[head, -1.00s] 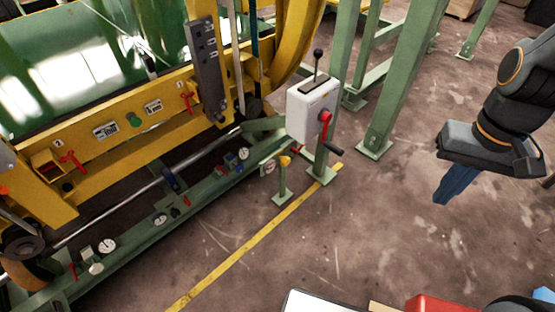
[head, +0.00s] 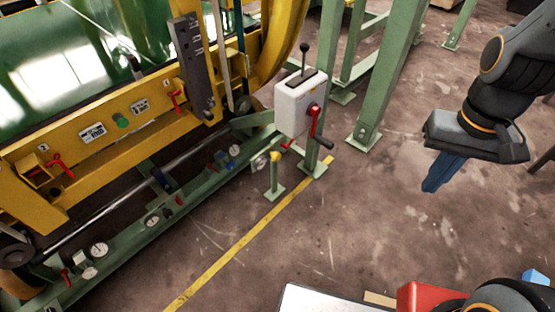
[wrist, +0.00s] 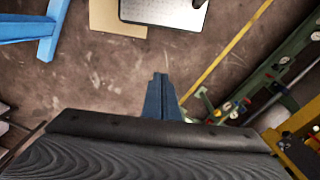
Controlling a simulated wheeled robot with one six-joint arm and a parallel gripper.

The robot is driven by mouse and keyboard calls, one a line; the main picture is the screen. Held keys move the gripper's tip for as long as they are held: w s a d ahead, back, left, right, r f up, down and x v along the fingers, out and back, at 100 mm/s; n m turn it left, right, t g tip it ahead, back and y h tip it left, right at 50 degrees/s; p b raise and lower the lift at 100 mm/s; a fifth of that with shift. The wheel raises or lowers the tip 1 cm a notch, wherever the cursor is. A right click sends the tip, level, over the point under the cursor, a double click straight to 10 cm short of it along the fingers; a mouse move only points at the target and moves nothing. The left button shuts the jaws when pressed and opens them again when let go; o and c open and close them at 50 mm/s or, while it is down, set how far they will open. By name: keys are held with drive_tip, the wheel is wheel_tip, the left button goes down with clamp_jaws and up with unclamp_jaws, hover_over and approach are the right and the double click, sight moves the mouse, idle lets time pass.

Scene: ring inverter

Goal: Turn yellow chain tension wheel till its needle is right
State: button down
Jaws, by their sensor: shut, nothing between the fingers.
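A small yellow wheel or knob (head: 275,156) sits on top of a short green post beside the yellow floor line in the head view. It looks like the chain tension wheel, seen small. I cannot make out its needle. My gripper (head: 429,189) hangs over open floor well to the right of the post, fingers pointing down and closed together with nothing between them. The shut fingers (wrist: 161,78) also show in the wrist view, over bare floor and touching nothing.
A grey-white control box (head: 298,104) with a red crank stands just behind the post. Green uprights (head: 385,85) rise to its right. The green machine rail (head: 125,233) with several gauges runs at left. Floor between post and gripper is clear.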

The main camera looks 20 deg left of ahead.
drive_tip(key=c, duration=2.5)
unclamp_jaws()
drive_tip(key=o, duration=0.4)
drive_tip(key=shift+w+f, duration=0.1)
drive_tip(key=shift+w, duration=0.05)
drive_tip(key=o, duration=0.9)
drive_tip(key=w+f+n+b, duration=0.1)
drive_tip(key=w+f+b, duration=0.1)
drive_tip(key=w+f, duration=0.1)
drive_tip(key=w+f+n+t+b, duration=0.1)
drive_tip(key=w+f+n+b, duration=0.1)
drive_tip(key=f, duration=0.1)
drive_tip(key=shift+w+a, duration=0.1)
drive_tip(key=shift+w, duration=0.3)
drive_tip(key=w+a+f+n+t+y+b, duration=0.1)
drive_tip(key=w+a+f+n+t+b, duration=0.3)
drive_tip(key=w+f+n+b, duration=0.5)
drive_tip(key=w+a+f+n+t+y+b, duration=0.2)
drive_tip(key=w+a+f+n+b, duration=0.45)
drive_tip(key=w+f, duration=0.5)
drive_tip(key=n+y+b, duration=1.3)
drive_tip(key=n+b, duration=0.8)
drive_tip(key=b, duration=0.4)
approach(278, 158)
drive_tip(key=a+f, duration=0.1)
drive_tip(key=shift+t, duration=0.6)
drive_tip(key=shift+b+x, duration=1.3)
drive_tip(key=shift+x, duration=2.75)
